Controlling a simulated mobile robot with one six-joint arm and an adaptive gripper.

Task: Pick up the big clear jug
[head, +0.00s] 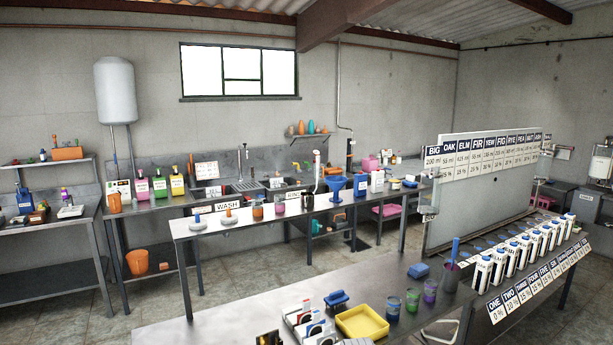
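I cannot pick out the big clear jug for certain in the head view. My gripper is not in view.
The near bench (235,322) holds a yellow tray (362,322), coloured beakers (412,299) and a row of white cartons (500,262). A grey upright panel (465,210) with label cards stands at right. Sinks (213,190) line the back wall. Floor (150,308) shows free at left.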

